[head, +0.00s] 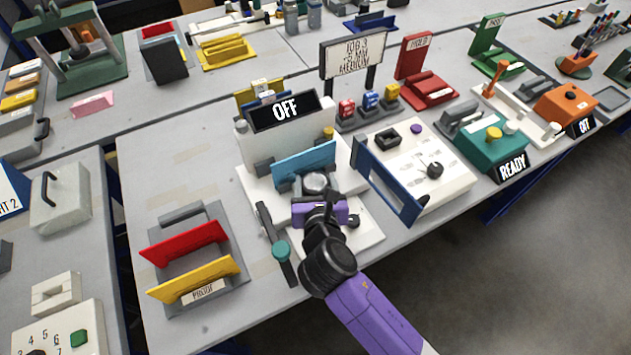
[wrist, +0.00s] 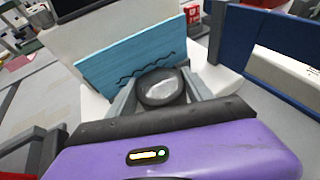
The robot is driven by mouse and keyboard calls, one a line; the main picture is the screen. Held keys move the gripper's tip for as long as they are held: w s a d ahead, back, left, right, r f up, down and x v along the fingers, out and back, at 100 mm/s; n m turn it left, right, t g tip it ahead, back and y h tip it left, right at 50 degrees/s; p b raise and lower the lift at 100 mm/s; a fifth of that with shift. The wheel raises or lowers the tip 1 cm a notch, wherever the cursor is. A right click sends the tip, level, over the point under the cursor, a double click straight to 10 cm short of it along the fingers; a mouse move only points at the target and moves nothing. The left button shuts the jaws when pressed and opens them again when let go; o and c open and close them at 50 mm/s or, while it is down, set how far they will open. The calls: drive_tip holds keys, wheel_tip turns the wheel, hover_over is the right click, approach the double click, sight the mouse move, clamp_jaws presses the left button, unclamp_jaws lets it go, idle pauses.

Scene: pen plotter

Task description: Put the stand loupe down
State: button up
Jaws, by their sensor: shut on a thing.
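The stand loupe (wrist: 160,86) is a dark round ring with a clear lens. In the wrist view it sits between the two grey fingers of my gripper (wrist: 162,92), which is shut on it. In the head view the loupe (head: 315,183) shows just beyond my purple gripper (head: 318,197), over the white plotter (head: 352,180). A blue card (wrist: 130,55) with a dark wavy line stands tilted right behind the loupe. The loupe's underside is hidden, so I cannot tell whether it touches the plotter.
To the left is a rack (head: 178,308) with red and yellow cards. A teal-knobbed lever (head: 281,249) is close on the left. A blue-framed panel (head: 388,180) stands close on the right.

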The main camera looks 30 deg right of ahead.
drive_tip(key=shift+f, duration=0.1)
drive_tip(key=o, duration=1.1)
drive_tip(key=shift+s+a+r, duration=0.1)
drive_tip(key=shift+s+r, duration=0.05)
drive_tip(key=shift+r, duration=0.05)
drive_tip(key=v, duration=1.1)
drive_tip(key=shift+s+a+r, duration=0.1)
drive_tip(key=shift+s, duration=0.2)
